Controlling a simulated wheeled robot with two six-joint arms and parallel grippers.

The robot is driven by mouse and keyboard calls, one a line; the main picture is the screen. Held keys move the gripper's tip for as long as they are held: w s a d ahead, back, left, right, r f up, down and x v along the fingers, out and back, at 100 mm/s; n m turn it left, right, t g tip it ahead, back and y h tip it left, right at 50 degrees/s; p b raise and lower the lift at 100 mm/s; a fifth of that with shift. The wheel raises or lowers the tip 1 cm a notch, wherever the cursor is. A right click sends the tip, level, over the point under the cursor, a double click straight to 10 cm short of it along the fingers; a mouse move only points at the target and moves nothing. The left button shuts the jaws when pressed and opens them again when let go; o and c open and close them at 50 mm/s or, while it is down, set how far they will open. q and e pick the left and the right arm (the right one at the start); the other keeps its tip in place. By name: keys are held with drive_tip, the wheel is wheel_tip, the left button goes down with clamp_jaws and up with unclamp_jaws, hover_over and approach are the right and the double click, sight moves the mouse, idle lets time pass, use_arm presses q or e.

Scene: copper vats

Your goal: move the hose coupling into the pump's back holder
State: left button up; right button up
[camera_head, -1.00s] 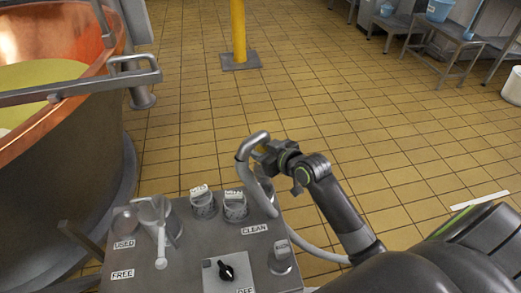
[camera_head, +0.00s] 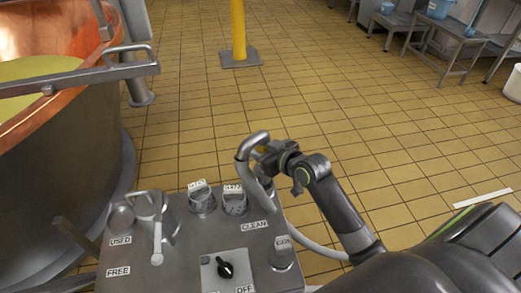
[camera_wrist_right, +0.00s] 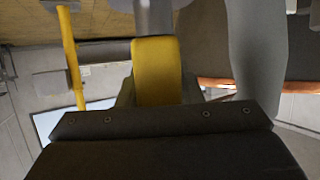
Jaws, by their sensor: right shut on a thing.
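The hose coupling (camera_head: 251,145) is a grey curved metal piece at the end of a pale hose (camera_head: 322,251). My right gripper (camera_head: 262,152) is shut on it and holds it above the far right corner of the pump top (camera_head: 195,245). In the right wrist view a yellow part (camera_wrist_right: 156,72) sits between my fingers, with grey metal beyond it. The pump top carries several round holders and cups, with labels USED, FREE and CLEAN. I cannot tell for sure which is the back holder. My left gripper is not in view.
A black knob (camera_head: 225,269) is on the pump's near edge. A copper vat (camera_head: 60,130) with a metal rail stands at the left. A yellow post (camera_head: 239,30) and metal tables (camera_head: 440,45) are farther back. The tiled floor between is clear.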

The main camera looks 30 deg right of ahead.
drive_tip(key=shift+f, duration=0.25)
idle(0.4)
drive_tip(key=shift+f+b, duration=0.35)
drive_tip(key=shift+b, duration=0.1)
drive_tip(key=shift+f+b, duration=0.45)
drive_tip(key=shift+f, duration=0.25)
drive_tip(key=shift+f+b, duration=0.7)
drive_tip(key=shift+f, duration=0.35)
drive_tip(key=shift+f+b, duration=0.35)
drive_tip(key=shift+f, duration=0.4)
drive_tip(key=o, duration=1.2)
drive_tip(key=shift+c, duration=0.2)
drive_tip(key=shift+f, duration=0.15)
